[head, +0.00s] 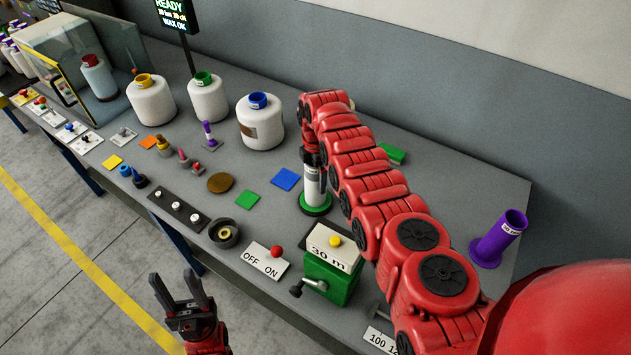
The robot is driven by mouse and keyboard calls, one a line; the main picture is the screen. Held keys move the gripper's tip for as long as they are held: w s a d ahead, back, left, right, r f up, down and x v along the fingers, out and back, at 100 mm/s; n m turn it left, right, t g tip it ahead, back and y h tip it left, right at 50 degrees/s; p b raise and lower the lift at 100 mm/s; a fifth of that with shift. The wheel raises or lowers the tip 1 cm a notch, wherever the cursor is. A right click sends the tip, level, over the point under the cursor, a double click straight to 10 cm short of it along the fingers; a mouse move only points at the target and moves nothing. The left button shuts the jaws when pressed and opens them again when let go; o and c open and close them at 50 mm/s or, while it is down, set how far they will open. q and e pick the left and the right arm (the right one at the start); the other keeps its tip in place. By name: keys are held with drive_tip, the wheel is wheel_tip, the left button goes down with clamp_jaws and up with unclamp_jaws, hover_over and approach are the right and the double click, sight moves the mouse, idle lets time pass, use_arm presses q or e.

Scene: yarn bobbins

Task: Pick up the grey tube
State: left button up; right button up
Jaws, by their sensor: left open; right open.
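A pale grey-white tube (313,184) with a small label stands upright on a round green base (316,206) near the middle of the bench. My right gripper (312,158) points down at the top of this tube; its dark fingers are at the tube's upper end, and I cannot tell whether they touch it. My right arm hides part of the bench behind it. My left gripper (168,276) is open and empty, in front of the bench over the floor.
A green box (331,281) with a crank and a white 30 m top stands in front of the tube. An OFF/ON switch plate (260,262) is to its left. A purple tube (498,238) stands at right. White bobbins (260,122) line the back.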

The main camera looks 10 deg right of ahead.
drive_tip(key=shift+f, duration=0.3)
drive_tip(key=c, duration=1.3)
drive_tip(key=shift+r, duration=0.15)
drive_tip(key=shift+r, duration=0.8)
drive_tip(key=shift+r+b, duration=1.6)
drive_tip(key=shift+r, duration=2.5)
